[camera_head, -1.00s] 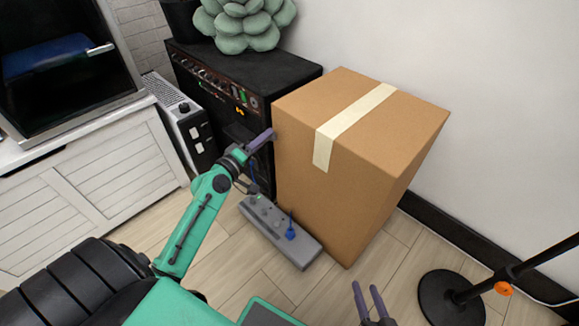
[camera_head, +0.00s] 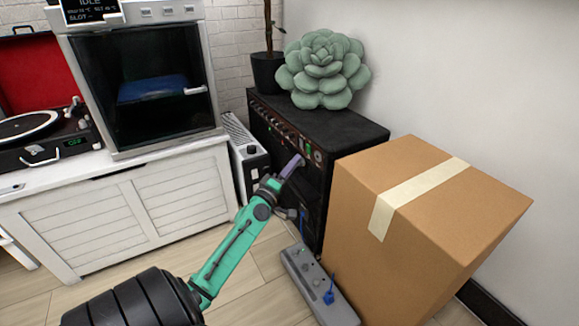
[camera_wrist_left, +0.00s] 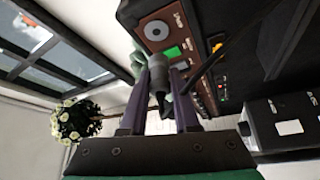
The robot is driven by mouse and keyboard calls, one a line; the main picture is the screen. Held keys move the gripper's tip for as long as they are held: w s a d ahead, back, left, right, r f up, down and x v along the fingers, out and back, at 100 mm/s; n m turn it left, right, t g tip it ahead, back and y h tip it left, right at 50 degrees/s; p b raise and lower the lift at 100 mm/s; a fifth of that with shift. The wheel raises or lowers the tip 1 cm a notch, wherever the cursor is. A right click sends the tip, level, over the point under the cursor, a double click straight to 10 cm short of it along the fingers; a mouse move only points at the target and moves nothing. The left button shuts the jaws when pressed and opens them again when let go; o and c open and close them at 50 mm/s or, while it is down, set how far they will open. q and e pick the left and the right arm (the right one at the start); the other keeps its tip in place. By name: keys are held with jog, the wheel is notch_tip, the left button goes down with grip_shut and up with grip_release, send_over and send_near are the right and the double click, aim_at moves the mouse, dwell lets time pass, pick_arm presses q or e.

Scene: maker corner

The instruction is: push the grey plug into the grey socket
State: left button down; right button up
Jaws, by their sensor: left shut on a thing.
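My left gripper (camera_head: 298,160) is raised at the right end of the black amplifier's control panel (camera_head: 283,133) in the head view. In the left wrist view its two purple fingers (camera_wrist_left: 163,82) are shut on a dark grey plug (camera_wrist_left: 157,72), whose tip points at the panel. A round grey-ringed socket (camera_wrist_left: 157,31) sits on a brown plate just beyond the tip, beside a green square. The plug and socket look apart, though I cannot tell the exact gap. In the head view the plug is too small to make out. My right gripper is out of view.
A large cardboard box (camera_head: 450,215) stands close to the right of the gripper. A grey power strip (camera_head: 340,310) with a blue plug (camera_head: 328,297) lies on the floor below. A green succulent cushion (camera_head: 322,72) sits on the amplifier. A white cabinet (camera_head: 120,215) stands left.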

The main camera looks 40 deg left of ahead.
aim_at(301, 165)
pick_arm(q)
jog(key=w, duration=0.2)
jog(key=shift+w+d+r, duration=0.1)
jog(key=shift+w+d, duration=0.2)
jog(key=shift+d, duration=0.05)
jog(key=shift+w+d, duration=0.25)
jog(key=shift+w, duration=0.45)
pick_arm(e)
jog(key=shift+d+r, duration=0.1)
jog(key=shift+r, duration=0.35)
pick_arm(q)
jog(key=shift+d, duration=0.1)
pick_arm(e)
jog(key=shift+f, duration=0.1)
pick_arm(q)
jog(key=shift+w+d, duration=0.15)
jog(key=shift+w, duration=0.4)
dwell(0.6)
jog(key=c, duration=0.6)
grip_release()
jog(key=shift+s, duration=0.1)
jog(key=v, duration=1.4)
jog(key=shift+s+d, duration=0.1)
jog(key=shift+s, duration=0.1)
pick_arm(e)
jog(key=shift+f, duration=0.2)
